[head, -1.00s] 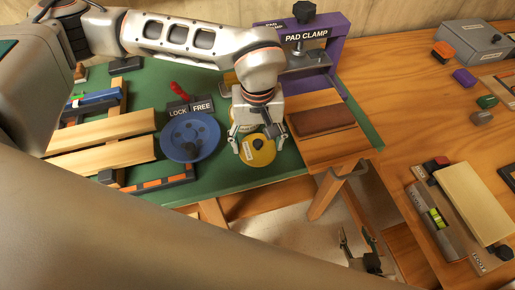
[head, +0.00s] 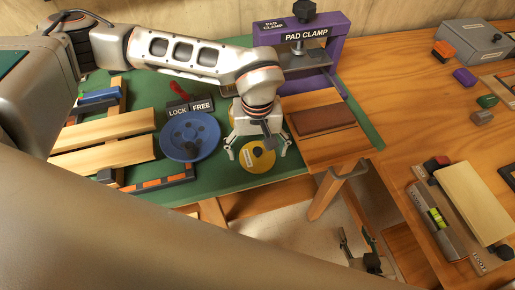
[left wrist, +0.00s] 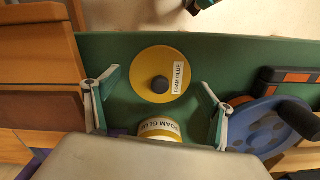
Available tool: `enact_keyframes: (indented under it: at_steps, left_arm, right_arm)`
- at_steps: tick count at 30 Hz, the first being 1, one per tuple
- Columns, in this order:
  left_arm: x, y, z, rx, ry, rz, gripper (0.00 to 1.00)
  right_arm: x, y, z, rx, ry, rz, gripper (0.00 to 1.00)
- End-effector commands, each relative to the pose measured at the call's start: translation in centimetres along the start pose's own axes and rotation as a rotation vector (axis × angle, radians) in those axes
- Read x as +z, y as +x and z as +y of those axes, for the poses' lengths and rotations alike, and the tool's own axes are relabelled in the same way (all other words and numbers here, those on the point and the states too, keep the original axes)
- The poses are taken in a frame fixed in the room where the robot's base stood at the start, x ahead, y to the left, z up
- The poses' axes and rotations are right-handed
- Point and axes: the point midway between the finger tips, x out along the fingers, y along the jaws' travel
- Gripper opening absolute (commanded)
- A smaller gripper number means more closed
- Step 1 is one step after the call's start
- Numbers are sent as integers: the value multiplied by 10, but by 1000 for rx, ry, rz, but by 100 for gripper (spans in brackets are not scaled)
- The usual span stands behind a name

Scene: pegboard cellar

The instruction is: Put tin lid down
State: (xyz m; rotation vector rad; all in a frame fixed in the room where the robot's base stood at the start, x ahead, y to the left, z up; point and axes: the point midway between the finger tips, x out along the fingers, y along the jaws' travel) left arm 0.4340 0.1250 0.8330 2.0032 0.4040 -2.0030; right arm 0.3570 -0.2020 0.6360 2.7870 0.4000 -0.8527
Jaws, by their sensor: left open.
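The tin lid (head: 258,157) is a yellow disc with a dark knob and a white label. It lies on the front part of the green mat, and in the left wrist view the lid (left wrist: 160,75) shows its "FOAM GLUE" label. My left gripper (head: 258,149) is open above it, with the fingers apart on either side of the lid and clear of it. The glue tin (left wrist: 160,128) stands behind the lid, partly hidden by my gripper. My right gripper (head: 358,250) shows low in the head view, small and dark; its opening is unclear.
A blue round dish (head: 190,136) is close left of the lid. A wooden board with a brown pad (head: 322,118) is close on the right. The purple pad clamp (head: 335,62) and the lock/free lever (head: 180,92) stand behind. The mat's front edge is near.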

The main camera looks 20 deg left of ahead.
Motion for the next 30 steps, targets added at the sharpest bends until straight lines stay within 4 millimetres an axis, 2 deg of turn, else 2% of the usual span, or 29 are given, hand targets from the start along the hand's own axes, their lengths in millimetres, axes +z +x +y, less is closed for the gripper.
enact_keyframes:
  at_steps: [7,21,25,30]
  left_arm:
    - [-1,-13,0,1,0,3,82]
    - [-1,-102,0,1,-1,3,82]
    - [0,-116,0,0,-1,1,82]
    - [0,-123,0,-1,-1,0,82]
  right_arm:
    - [-4,-1,1,1,0,3,40]
    - [-4,-2,1,1,0,4,40]
    - [-4,-2,1,1,0,4,40]
    - [-4,-2,1,1,0,4,40]
